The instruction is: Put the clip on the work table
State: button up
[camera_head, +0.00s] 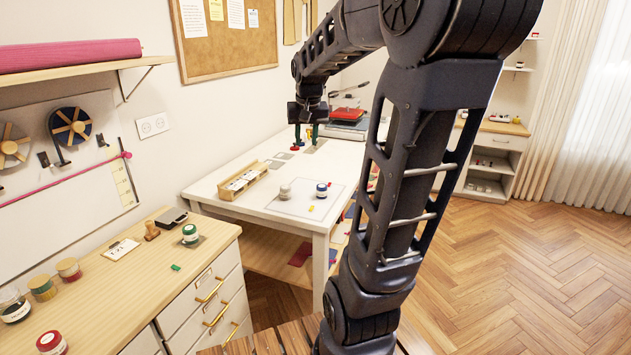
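The white work table (262,205) stands in the middle of the view, along the wall. My gripper (305,138) points down above the far part of the table. Small green and red parts show at its fingertips, too small to tell whether they belong to the fingers, a held thing or things behind. Whether it is open or shut is unclear. A small green piece (176,267), possibly the clip, lies on the wooden-topped drawer cabinet (130,290) at the left front. I cannot identify the clip for certain.
On the table are a wooden tray (243,181), a grey-white spool (285,192), a blue-and-white jar (321,190) and a red stack (347,115) at the back. Several jars line the cabinet's left. A shelf (70,71) juts from the wall above it. Floor at right is free.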

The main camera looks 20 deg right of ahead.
jog(key=s+a+f+n, duration=0.1)
jog(key=s+a+f, duration=0.1)
jog(key=s, duration=0.7)
jog(key=s+a+f+n+t, duration=0.1)
jog(key=s+a+f, duration=0.1)
jog(key=s, duration=0.7)
jog(key=shift+s+a+f+n, duration=0.15)
jog(key=shift+a+f+n, duration=0.25)
jog(key=shift+f, duration=0.15)
jog(key=shift+d, duration=0.1)
